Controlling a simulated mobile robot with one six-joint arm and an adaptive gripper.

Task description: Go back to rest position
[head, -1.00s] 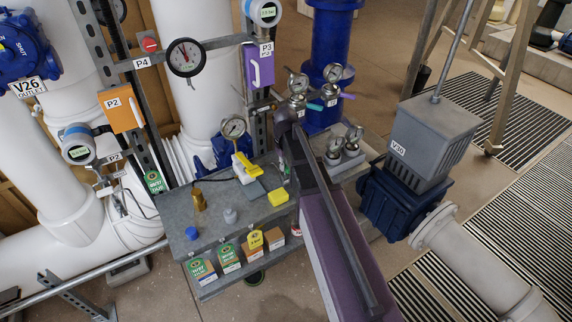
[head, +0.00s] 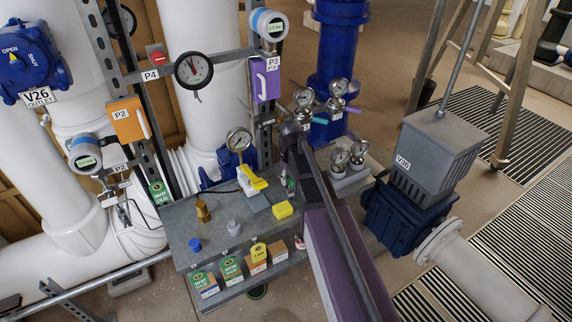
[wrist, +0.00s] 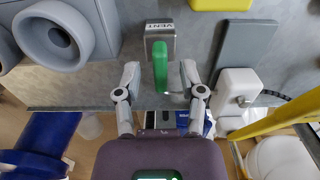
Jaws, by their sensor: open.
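My gripper (wrist: 160,82) shows in the wrist view with its two grey fingers spread apart. A green lever (wrist: 160,66) on a small metal plate marked VENT (wrist: 160,28) lies between the fingertips. A gap shows on both sides of the lever, and neither finger appears to touch it. In the head view my purple arm reaches from the lower right up to the bench (head: 215,215).
The bench carries a brass fitting (head: 203,211), a blue cap (head: 195,244), a yellow block (head: 283,210) and a gauge (head: 239,140). Several small gauges stand right of my arm. Open floor grating (head: 505,130) lies beyond.

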